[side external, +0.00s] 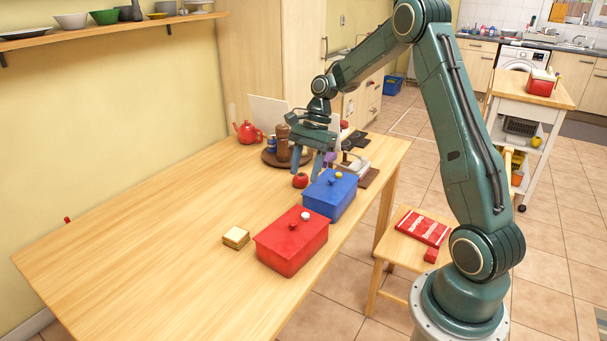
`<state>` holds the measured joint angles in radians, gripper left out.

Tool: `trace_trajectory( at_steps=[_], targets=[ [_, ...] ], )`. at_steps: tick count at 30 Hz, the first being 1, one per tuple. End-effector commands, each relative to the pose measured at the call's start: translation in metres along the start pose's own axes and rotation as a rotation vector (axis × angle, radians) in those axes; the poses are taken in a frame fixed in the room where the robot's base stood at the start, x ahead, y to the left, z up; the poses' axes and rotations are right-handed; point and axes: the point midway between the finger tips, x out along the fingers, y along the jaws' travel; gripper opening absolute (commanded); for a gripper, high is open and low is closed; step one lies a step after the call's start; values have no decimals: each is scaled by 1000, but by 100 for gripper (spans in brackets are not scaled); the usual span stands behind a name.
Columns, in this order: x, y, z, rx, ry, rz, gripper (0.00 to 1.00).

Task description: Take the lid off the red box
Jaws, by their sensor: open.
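The red box (287,258) stands on the wooden table near its right-hand edge. My gripper (306,168) is open, fingers pointing down, above the far part of the table. It is behind the blue box and well away from the red box. I see nothing held between its fingers, though the view there is crowded.
A tomato (300,180) lies near my fingers. A sponge-like block (236,237) lies left of the red box. The table's left side (130,255) is clear.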

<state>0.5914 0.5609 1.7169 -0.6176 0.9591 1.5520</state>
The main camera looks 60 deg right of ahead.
Motion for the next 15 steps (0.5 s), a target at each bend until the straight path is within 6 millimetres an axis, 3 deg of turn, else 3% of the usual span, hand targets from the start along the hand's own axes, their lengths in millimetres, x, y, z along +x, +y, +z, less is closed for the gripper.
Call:
trace_trajectory(
  at_steps=[10,15],
  targets=[
    [5,-1,-4,22,-8,4,46],
    [19,-1,-4,21,-10,5,46]
  ],
)
